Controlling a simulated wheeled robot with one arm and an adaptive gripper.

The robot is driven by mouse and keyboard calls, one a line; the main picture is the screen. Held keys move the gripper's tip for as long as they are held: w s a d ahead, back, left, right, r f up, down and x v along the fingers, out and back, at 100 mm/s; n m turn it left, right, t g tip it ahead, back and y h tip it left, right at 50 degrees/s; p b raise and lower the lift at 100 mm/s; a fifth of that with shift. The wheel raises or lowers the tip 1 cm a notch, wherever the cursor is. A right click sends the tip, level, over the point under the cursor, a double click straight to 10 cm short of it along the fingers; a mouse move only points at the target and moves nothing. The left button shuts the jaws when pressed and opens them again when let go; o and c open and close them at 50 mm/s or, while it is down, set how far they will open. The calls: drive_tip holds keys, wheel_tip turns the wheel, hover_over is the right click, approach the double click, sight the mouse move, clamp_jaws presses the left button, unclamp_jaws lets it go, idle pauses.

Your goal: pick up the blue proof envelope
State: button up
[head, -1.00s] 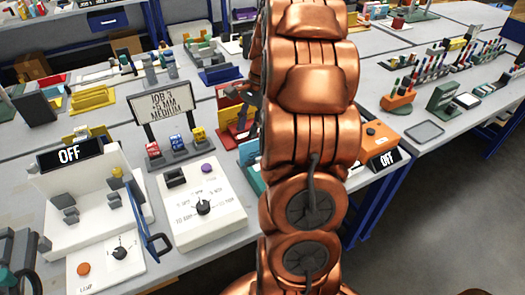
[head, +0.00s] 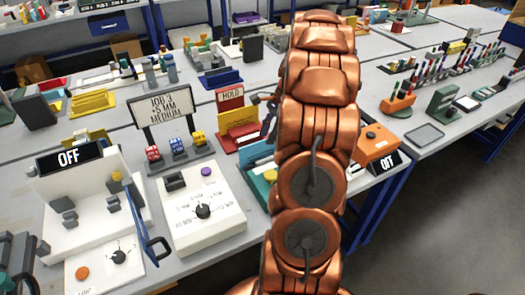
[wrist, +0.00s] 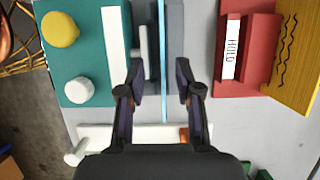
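A thin light-blue upright edge (wrist: 162,50), which looks like the blue proof envelope seen edge-on, stands along a grey holder (wrist: 175,45) in the wrist view. My gripper (wrist: 162,76) is open, with one dark finger on each side of the line of this edge. No contact between fingers and edge shows. In the head view my copper arm covers this spot, and I cannot make out the envelope there.
Left of the edge in the wrist view is a teal base (wrist: 85,75) with yellow and white knobs. At right are a red HOLD stand (wrist: 258,55) and a yellow piece (wrist: 297,55). A white bar (wrist: 100,133) lies nearer. An orange device (head: 376,147) stands right of my arm.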

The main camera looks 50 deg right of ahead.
sight(262, 144)
drive_tip(key=x, duration=0.1)
drive_tip(key=p+x, duration=0.1)
drive_tip(key=x, duration=0.1)
drive_tip(key=shift+w+a, duration=0.25)
drive_tip(key=shift+a, duration=0.05)
drive_tip(key=shift+a+f, duration=0.15)
drive_tip(key=shift+f, duration=0.35)
clamp_jaws()
